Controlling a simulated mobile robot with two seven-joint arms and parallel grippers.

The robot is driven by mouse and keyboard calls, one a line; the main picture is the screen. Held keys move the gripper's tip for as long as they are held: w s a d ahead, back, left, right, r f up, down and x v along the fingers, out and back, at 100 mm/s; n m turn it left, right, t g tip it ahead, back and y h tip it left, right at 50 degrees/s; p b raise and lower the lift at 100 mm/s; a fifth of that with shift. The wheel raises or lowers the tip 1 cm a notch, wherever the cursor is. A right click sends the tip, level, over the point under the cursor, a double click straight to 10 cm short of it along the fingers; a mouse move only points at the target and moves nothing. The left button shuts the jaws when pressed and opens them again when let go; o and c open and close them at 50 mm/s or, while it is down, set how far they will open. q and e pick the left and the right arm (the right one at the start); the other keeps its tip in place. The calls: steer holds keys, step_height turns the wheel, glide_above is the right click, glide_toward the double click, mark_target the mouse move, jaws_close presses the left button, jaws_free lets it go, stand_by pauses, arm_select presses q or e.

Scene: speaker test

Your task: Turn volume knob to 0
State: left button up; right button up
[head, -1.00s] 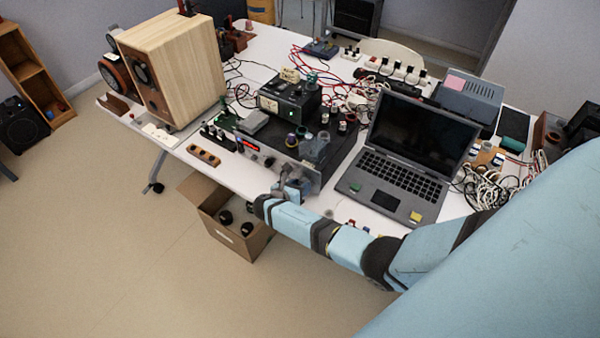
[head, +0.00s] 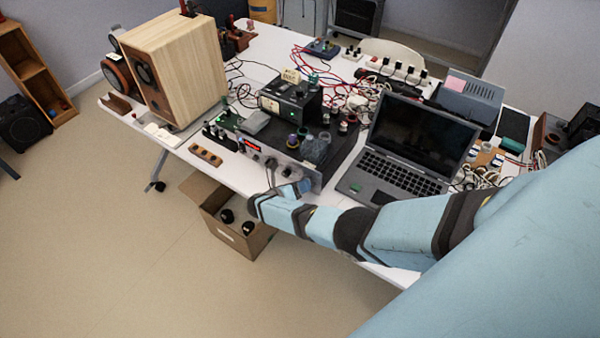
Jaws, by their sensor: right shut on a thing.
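The amplifier (head: 308,178) is a wide device with a silver front panel and a red lit display, standing near the table's front edge. My right arm comes in from the right, and my right gripper (head: 277,172) is at the right half of the front panel. It is shut on what looks like the volume knob, which the fingers and wrist mostly hide. The knob's pointer and setting cannot be read. My left gripper is not in view.
An open laptop (head: 418,132) stands right of the amplifier, close to my forearm. A wooden speaker (head: 190,75) stands at the left. A black meter box (head: 291,100) and several small parts sit on and behind the amplifier. A cardboard box (head: 255,240) is on the floor below.

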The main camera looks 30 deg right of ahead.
steer(key=shift+s+f, duration=0.1)
steer(key=o, duration=0.9)
steer(key=v, duration=1.3)
steer(key=shift+a+r, duration=0.25)
steer(key=shift+a, duration=0.1)
